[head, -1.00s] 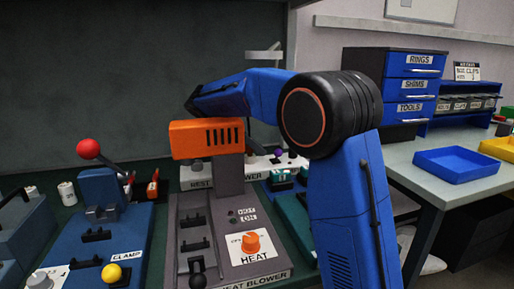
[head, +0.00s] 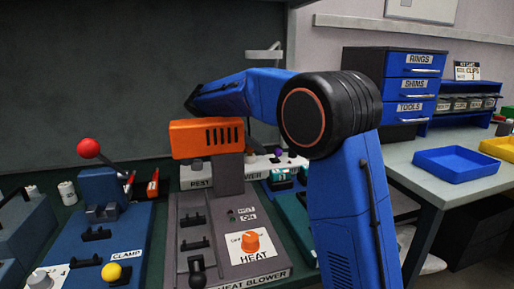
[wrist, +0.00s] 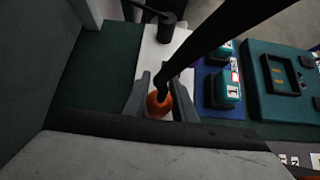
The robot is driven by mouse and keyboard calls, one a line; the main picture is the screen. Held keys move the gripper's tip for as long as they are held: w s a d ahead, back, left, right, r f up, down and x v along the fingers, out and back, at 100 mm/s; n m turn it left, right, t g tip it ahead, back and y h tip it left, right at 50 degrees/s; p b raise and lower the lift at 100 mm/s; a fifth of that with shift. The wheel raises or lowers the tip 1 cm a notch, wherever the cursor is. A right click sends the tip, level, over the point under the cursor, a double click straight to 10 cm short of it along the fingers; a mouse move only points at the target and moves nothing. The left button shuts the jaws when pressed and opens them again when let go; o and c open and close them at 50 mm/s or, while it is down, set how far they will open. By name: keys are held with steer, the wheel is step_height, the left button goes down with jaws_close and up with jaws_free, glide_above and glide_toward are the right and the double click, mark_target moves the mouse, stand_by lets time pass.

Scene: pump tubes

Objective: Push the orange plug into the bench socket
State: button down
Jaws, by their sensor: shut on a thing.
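The orange plug (wrist: 155,105) shows in the wrist view between the two grey fingers of my gripper (wrist: 158,100), which is shut on it. A thick black cable (wrist: 205,42) runs from the plug up and to the right across the view. The plug is over or against a white panel (wrist: 152,52); I cannot tell whether it touches it. I cannot make out the bench socket; the fingers and plug may cover it. In the head view my gripper and the plug are hidden behind my arm and the orange blower head.
The orange blower head (head: 206,137) stands on the heat blower unit (head: 262,264), close to my arm. The blue clamp fixture (head: 100,205) with its red knob is at the left. In the wrist view a black post (wrist: 172,28), blue-green blocks (wrist: 228,90) and a teal tray (wrist: 285,85) lie nearby.

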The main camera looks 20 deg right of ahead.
steer(key=shift+s+f, duration=0.15)
steer(key=shift+f, duration=0.05)
stand_by(0.3)
steer(key=shift+r, duration=0.25)
stand_by(0.8)
steer(key=shift+f, duration=0.45)
stand_by(0.4)
